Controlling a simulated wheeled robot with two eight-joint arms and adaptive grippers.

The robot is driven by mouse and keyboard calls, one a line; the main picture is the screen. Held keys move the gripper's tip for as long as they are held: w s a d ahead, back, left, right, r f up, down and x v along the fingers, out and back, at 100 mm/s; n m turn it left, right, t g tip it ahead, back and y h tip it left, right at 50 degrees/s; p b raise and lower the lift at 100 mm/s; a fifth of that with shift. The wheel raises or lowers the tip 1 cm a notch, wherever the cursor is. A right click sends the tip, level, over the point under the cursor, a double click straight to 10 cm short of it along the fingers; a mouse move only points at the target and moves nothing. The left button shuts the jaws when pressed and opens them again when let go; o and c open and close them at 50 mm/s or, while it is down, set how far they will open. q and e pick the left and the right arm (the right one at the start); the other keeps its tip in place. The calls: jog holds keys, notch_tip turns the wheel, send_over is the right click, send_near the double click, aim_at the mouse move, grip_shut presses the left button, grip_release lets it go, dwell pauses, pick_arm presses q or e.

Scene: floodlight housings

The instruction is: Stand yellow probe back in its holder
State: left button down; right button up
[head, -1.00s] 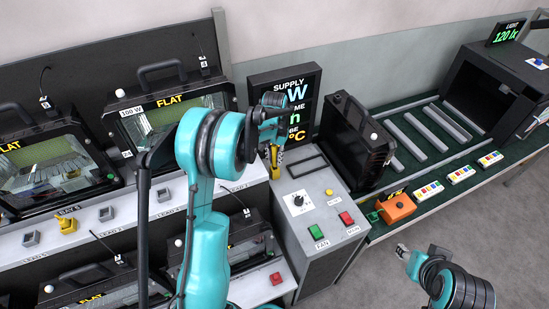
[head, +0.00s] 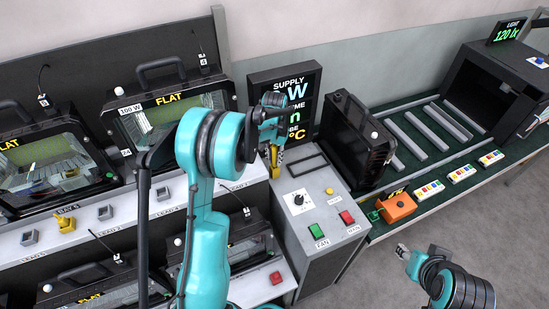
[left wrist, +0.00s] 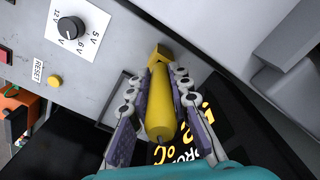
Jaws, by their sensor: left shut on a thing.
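The yellow probe (left wrist: 160,108) lies between the fingers of my left gripper (left wrist: 157,88) in the left wrist view, with a blocky yellow end beyond the fingertips. In the head view my left gripper (head: 274,146) is shut on the probe and points down at the left edge of the grey supply console; a bit of yellow probe (head: 275,171) shows below it. I cannot tell whether the probe's lower end touches anything. No holder can be made out clearly. My right gripper (head: 402,251) is at the lower right, away from the bench; its jaw opening is too small to tell.
The grey console (head: 298,221) has a knob, buttons and a black rectangular frame (head: 306,167) on top. The supply display (head: 296,82) stands behind. A black floodlight housing (head: 354,140) stands to the right. Floodlights on the left bench include one marked FLAT (head: 165,110).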

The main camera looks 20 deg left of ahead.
pick_arm(q)
jog(key=c, duration=1.3)
grip_release()
notch_tip(320, 180, up, 12)
jog(key=shift+r, duration=0.1)
jog(key=shift+s+d, duration=0.15)
jog(key=s+d+r+t+b, duration=0.2)
jog(key=s+d+t+b, duration=0.35)
jog(key=s, duration=0.75)
jog(key=shift+m+t, duration=0.3)
jog(key=shift+t, duration=0.55)
jog(key=s+d+f, duration=0.1)
jog(key=s+f, duration=0.1)
jog(key=s, duration=0.1)
jog(key=s+d+f+b, duration=0.1)
jog(key=s+d+f, duration=0.1)
jog(key=s, duration=0.2)
jog(key=s+d+f, duration=0.2)
jog(key=s, duration=0.1)
jog(key=shift+s+f, duration=0.4)
